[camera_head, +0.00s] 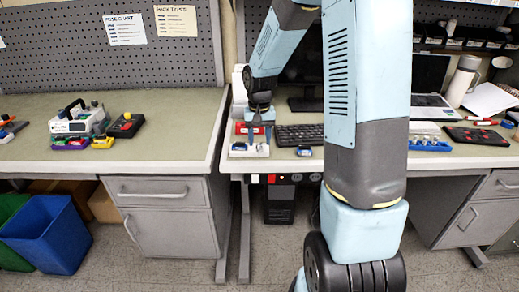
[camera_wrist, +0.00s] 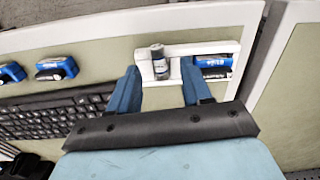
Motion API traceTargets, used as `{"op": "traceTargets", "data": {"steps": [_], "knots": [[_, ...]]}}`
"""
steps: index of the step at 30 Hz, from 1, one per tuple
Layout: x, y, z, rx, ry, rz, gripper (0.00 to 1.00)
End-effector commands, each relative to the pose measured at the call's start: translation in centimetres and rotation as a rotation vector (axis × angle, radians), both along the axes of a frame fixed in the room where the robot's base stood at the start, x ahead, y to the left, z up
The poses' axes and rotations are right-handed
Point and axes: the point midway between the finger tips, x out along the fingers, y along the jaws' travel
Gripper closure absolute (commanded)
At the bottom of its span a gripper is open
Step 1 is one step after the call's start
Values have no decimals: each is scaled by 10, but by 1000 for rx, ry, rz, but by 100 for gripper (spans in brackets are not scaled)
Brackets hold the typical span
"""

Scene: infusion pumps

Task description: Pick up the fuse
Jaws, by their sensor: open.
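A small dark-and-white cylinder (camera_wrist: 160,62), which looks like the fuse, sits in the left part of a white holder (camera_wrist: 203,46). Blue-and-black pieces (camera_wrist: 213,67) lie in the holder's right part. My gripper (camera_wrist: 159,72) is open, its blue fingertips at either side of the cylinder in the wrist view. I see no finger clearly touching it, and the depth between them is hard to tell. In the head view my gripper (camera_head: 257,121) points down over the white holder (camera_head: 249,151) near the bench's front edge. The fuse is too small to make out there.
A keyboard (camera_head: 299,135) lies to the right of the holder, with small blue pieces (camera_head: 304,151) in front of it. A red box (camera_head: 243,128) stands close behind the holder. The left bench holds a device (camera_head: 78,121) and has free room.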

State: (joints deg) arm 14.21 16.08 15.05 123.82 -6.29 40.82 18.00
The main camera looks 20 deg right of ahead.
Motion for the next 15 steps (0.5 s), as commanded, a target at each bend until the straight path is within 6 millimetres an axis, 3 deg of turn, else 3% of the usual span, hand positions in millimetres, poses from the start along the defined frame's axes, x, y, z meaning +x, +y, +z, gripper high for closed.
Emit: {"op": "traceTargets", "data": {"steps": [6,15], "knots": [[0,0,-22,0,1,1,51],[0,0,-23,0,-1,1,54]]}}
